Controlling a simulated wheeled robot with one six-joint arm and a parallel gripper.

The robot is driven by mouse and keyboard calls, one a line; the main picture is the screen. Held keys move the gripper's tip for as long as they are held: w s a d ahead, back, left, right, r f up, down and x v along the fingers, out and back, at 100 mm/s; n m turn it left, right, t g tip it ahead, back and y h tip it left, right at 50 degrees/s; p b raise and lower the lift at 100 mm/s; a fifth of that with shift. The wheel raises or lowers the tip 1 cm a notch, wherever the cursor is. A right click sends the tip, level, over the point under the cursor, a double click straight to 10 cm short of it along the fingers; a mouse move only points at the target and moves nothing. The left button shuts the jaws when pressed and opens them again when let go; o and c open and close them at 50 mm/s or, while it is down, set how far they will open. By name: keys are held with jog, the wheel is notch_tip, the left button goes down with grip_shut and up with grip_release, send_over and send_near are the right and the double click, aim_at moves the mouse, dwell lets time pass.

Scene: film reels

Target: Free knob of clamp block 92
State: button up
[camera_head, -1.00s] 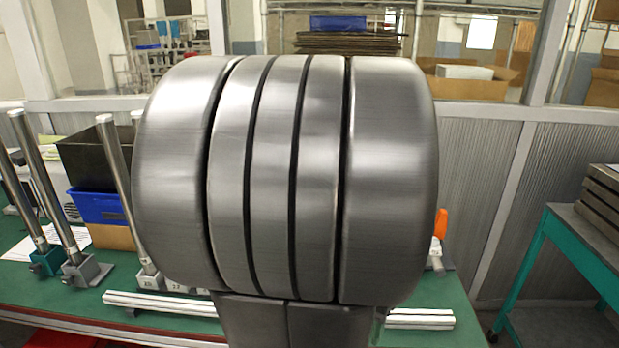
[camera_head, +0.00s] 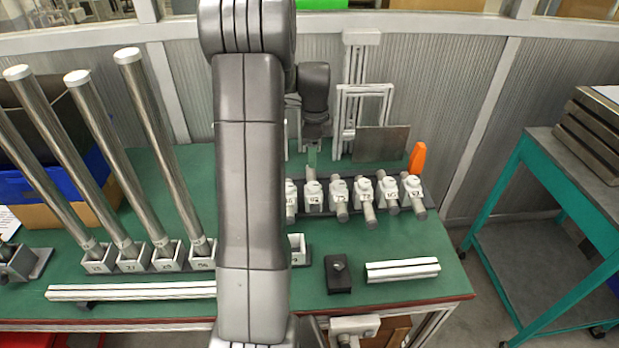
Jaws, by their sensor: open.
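A row of white clamp blocks (camera_head: 364,191) with grey cylindrical knobs or rods stands at the back right of the green table. They carry small number labels, too blurred to tell for certain which is 92. My gripper (camera_head: 313,150) is at the far end of my arm, above the left part of this row, near the second visible block (camera_head: 313,194). It is open, with nothing seen in it; its fingertips are small and hard to make out. My arm hides the row's left end.
Tall steel posts (camera_head: 162,150) stand in numbered holders on the left. White rails (camera_head: 402,270) and a black block (camera_head: 338,275) lie near the front edge. An orange object (camera_head: 418,158) and a white frame (camera_head: 364,105) stand behind the row.

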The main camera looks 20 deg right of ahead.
aim_at(314, 185)
notch_tip(314, 185, down, 12)
jog(key=shift+r+p, duration=0.15)
jog(key=shift+p, duration=0.45)
jog(key=c, duration=1)
